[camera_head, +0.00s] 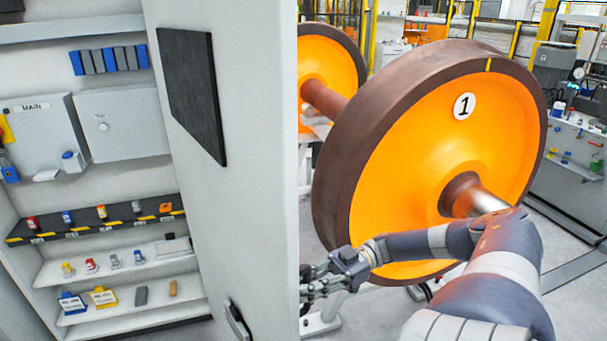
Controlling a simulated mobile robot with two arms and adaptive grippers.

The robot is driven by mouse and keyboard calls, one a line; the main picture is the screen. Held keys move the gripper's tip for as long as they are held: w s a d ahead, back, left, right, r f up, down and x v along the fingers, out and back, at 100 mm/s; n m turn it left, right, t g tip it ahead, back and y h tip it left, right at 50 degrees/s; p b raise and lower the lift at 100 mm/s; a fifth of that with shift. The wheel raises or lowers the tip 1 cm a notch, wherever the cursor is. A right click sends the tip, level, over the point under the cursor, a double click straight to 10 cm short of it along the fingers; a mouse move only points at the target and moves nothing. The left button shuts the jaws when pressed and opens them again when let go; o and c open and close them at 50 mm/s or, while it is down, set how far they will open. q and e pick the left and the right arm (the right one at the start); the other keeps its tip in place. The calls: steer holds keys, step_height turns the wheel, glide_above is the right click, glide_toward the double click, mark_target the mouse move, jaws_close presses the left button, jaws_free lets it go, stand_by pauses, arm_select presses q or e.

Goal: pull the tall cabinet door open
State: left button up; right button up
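The tall cabinet door (240,150) is a pale grey panel standing ajar in the middle of the view, with the cabinet interior showing to its left. A dark handle (237,321) is on its face near the bottom edge of the picture, partly cut off. My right gripper (306,284) is just right of the door's free edge, low down. Its dark fingers look spread, with nothing seen between them; I cannot tell whether they touch the door. My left gripper is out of view.
The cabinet's shelves (120,265) hold small coloured items, boxes and tags. A large orange wheel (420,170) marked 1 stands close behind my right arm, with another orange wheel (325,62) beyond. A grey workbench (572,170) is at the far right.

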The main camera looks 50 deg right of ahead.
steer(key=o, duration=0.4)
steer(key=shift+s+f, duration=0.1)
steer(key=shift+f, duration=0.05)
steer(key=shift+d, duration=0.1)
steer(key=v, duration=1.2)
